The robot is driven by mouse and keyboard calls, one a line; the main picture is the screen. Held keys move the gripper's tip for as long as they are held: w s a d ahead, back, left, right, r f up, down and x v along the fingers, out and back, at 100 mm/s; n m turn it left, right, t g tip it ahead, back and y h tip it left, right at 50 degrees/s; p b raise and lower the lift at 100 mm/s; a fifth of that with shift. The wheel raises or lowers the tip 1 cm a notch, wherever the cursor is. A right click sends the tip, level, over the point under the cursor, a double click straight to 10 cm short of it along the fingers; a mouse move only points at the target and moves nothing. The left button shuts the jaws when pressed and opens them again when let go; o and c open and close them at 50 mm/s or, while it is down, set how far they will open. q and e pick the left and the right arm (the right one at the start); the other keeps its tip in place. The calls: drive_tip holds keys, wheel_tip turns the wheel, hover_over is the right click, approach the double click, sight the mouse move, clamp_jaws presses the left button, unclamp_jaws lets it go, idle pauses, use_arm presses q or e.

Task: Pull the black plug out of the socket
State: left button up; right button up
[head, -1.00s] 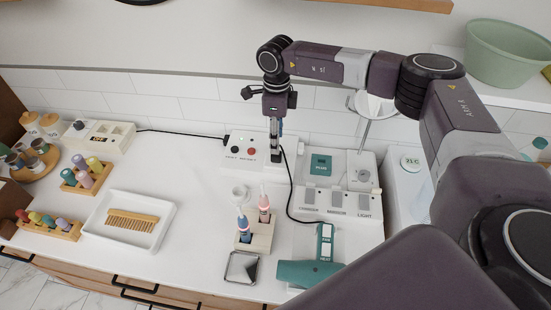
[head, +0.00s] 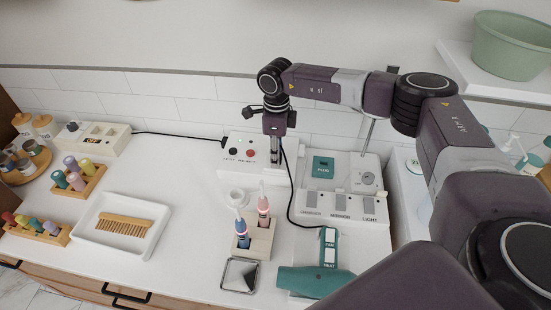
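A white socket box (head: 233,172) stands against the tiled wall, with a red and a dark round button on top. My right gripper (head: 274,162) points down at the box's right part. Its fingers look close together, but whether they are shut on something is unclear. The black plug is not clearly visible; the gripper hides that spot. A black cord (head: 290,190) runs from beside the fingers down to the teal hair dryer (head: 312,281). Another black cord (head: 170,134) reaches the box's left side from a white device (head: 97,137). My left gripper is out of view.
Right of the gripper is a white switch panel (head: 345,180) with a teal square. In front stand a wooden toothbrush holder (head: 262,242) and a metal square dish (head: 240,274). A white tray (head: 90,222) with a comb lies left. The counter between tray and box is clear.

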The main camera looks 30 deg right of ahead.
clamp_jaws()
drive_tip(key=shift+w+r, duration=0.15)
drive_tip(key=shift+r, duration=0.1)
drive_tip(key=shift+r+p, duration=0.3)
drive_tip(key=shift+p, duration=0.05)
drive_tip(key=shift+r, duration=0.45)
drive_tip(key=shift+r+p, duration=0.7)
drive_tip(key=shift+r, duration=0.35)
drive_tip(key=shift+r+p, duration=1.9)
drive_tip(key=shift+r, duration=1.05)
